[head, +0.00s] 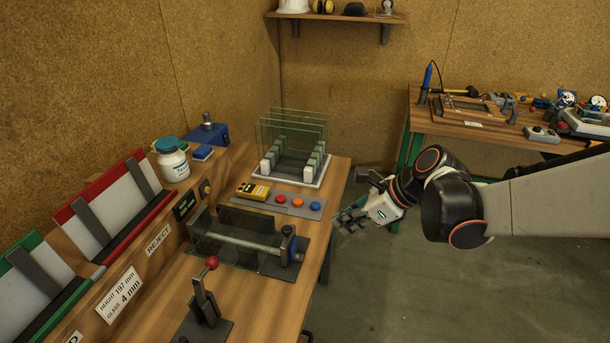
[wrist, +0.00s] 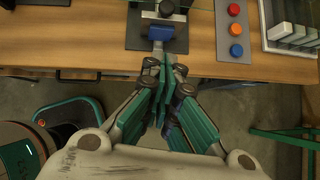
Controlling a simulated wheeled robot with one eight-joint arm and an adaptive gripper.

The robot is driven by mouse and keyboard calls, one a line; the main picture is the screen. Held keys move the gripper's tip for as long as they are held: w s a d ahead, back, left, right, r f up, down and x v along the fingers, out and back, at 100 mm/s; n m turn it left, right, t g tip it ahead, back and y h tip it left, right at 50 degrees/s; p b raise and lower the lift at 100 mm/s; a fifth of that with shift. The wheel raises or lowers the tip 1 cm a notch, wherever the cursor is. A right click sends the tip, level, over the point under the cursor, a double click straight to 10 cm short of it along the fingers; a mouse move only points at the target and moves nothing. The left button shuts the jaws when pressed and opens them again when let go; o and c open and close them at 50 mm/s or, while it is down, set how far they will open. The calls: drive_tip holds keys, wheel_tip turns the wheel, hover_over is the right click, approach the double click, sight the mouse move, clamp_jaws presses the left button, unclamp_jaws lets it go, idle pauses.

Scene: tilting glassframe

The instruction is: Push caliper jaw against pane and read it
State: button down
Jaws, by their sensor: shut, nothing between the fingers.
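A fixture on a dark plate (head: 262,262) stands near the bench's front edge. It carries a glass pane (head: 228,254), a pale horizontal bar, and a blue block (head: 293,249) at its right end. The blue block also shows in the wrist view (wrist: 168,38), with a short grey stub toward my gripper. I cannot tell for sure which part is the caliper jaw, or whether it touches the pane. My gripper (head: 347,218) is shut and empty, off the bench's right edge. In the wrist view my fingertips (wrist: 165,70) are close together, just short of the stub.
A lever with a red knob (head: 211,262) stands before the fixture. A button strip (head: 264,203) and a rack of upright panes (head: 325,171) lie behind it. A small dark display (head: 185,206) is at left. Open floor lies right of the bench (head: 342,168).

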drive_tip(key=a+r+b+x, duration=0.1)
drive_tip(key=b+x, duration=0.4)
drive_tip(key=x, duration=0.8)
drive_tip(key=shift+w+a+r, duration=0.35)
drive_tip(key=shift+w+a, duration=0.05)
drive_tip(key=shift+a, duration=0.1)
drive_tip(key=w+a, duration=0.2)
drive_tip(key=a, duration=0.5)
drive_tip(key=shift+w+a, duration=0.4)
drive_tip(key=shift+r, duration=0.1)
